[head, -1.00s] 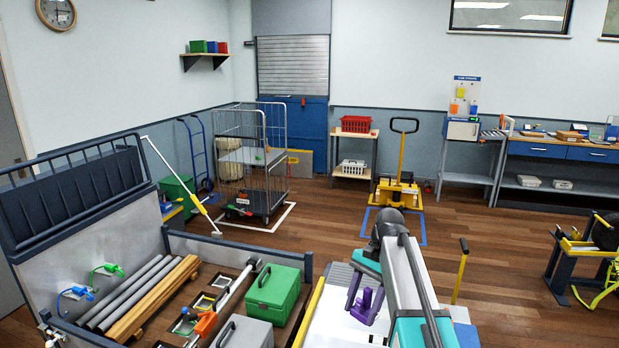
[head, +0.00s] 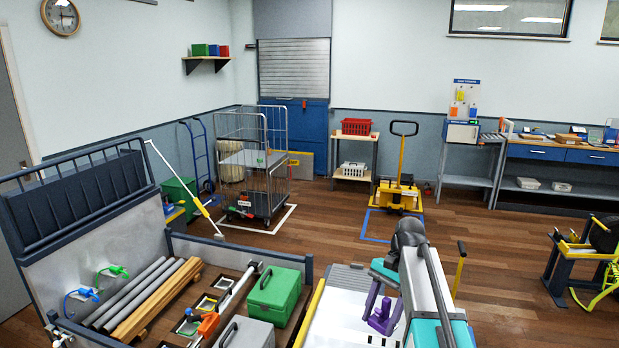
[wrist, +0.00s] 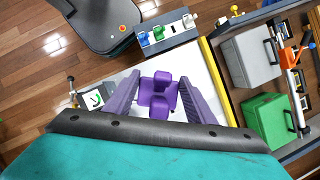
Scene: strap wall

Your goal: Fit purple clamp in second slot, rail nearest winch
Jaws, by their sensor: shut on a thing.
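My gripper (head: 382,308) is shut on the purple clamp (head: 384,320), above the white deck at the lower middle of the head view. In the wrist view the clamp (wrist: 160,92) sits between the two purple-grey fingers (wrist: 158,98). A row of pale-outlined recesses (head: 206,303) lies in the bed to the left, apart from the clamp. A grey bar (head: 238,290) with an orange handle (head: 208,323) lies beside them. I cannot tell which rail or slot the task names, nor pick out the winch for sure.
A green case (head: 274,293) and a grey case (head: 245,333) stand in the bed. Grey pipes (head: 130,290) and timber (head: 158,297) lie at its left. Green (head: 113,271) and blue (head: 82,294) strap pieces hang on its side panel. A yellow edge (head: 308,318) separates bed and deck.

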